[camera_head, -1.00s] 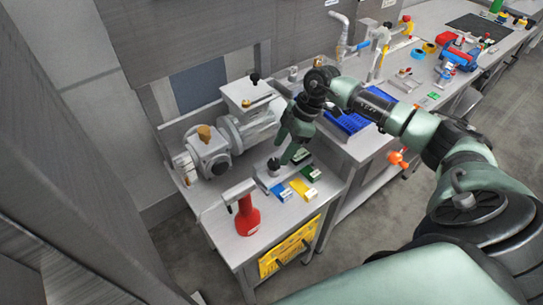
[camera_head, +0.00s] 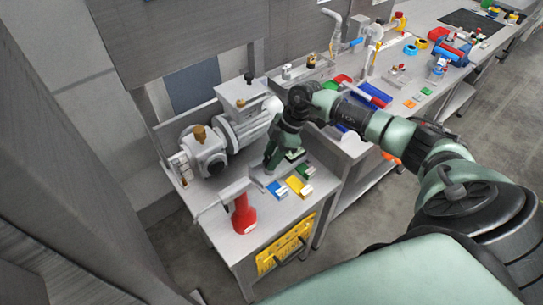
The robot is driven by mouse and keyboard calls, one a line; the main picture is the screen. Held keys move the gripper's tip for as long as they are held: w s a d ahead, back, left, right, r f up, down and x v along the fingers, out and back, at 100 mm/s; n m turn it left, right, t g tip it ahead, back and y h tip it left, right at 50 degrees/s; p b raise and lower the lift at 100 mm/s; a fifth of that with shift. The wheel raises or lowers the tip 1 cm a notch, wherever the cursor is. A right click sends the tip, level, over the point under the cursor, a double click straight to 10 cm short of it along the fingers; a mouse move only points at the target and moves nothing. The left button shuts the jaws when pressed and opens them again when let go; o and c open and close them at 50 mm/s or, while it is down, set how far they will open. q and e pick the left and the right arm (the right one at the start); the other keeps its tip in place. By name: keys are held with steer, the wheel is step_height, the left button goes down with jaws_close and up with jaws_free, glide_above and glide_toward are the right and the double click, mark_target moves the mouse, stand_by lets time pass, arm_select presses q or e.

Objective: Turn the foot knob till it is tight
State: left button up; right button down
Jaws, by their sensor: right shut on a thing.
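My right gripper (camera_head: 269,163) reaches down from the right to the bench top, in front of the grey motor and pump unit (camera_head: 243,130). It is shut on the foot knob, which the fingers hide almost wholly. The knob's foot plate (camera_head: 258,177) shows as a grey strip just left of and below the fingers. My left gripper is not in view.
A blue tray (camera_head: 376,97) and other tools lie on the bench beyond.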

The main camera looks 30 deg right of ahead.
steer(key=shift+w+n, duration=0.1)
steer(key=shift+n, duration=0.7)
steer(key=c, duration=0.9)
jaws_free()
steer(key=shift+r, duration=0.1)
steer(key=b+v, duration=0.1)
steer(key=v, duration=0.6)
steer(key=shift+w+d+r, duration=0.15)
steer(key=shift+d+r, duration=0.05)
steer(key=shift+r, duration=0.1)
steer(key=shift+f+g+b, duration=0.1)
steer(key=shift+g+b, duration=0.2)
steer(key=shift+b, duration=0.05)
